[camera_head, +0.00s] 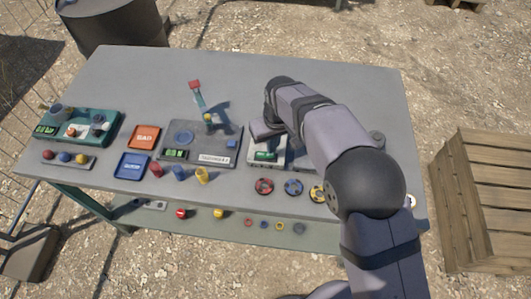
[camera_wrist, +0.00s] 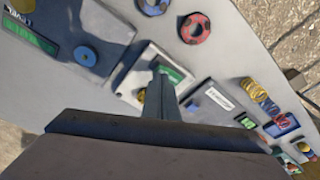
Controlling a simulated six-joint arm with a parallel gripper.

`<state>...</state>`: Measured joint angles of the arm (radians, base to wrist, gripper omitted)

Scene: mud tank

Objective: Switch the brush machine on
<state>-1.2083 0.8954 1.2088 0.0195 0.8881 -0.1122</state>
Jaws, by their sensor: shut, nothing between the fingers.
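No label I can read names the brush machine. A pale panel (camera_head: 254,160) with a green display (camera_head: 265,155) lies right of the table's middle, partly behind my arm. In the wrist view, the pale panel (camera_wrist: 130,75) shows a green display and a yellow round part (camera_wrist: 142,96). My gripper (camera_head: 262,134) is shut and empty, over the back of this panel. In the wrist view my gripper (camera_wrist: 162,72) points at the panel and hides part of it. I cannot tell whether it touches. A dark panel (camera_wrist: 103,25) beside it carries a blue knob (camera_wrist: 86,55).
A grey machine (camera_head: 225,145) with a teal upright arm (camera_head: 198,97) stands left of my gripper. Further left are an orange tray (camera_head: 143,137), a blue tray (camera_head: 133,166) and a green box (camera_head: 100,118). Coloured rings (camera_head: 264,187) lie along the front edge.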

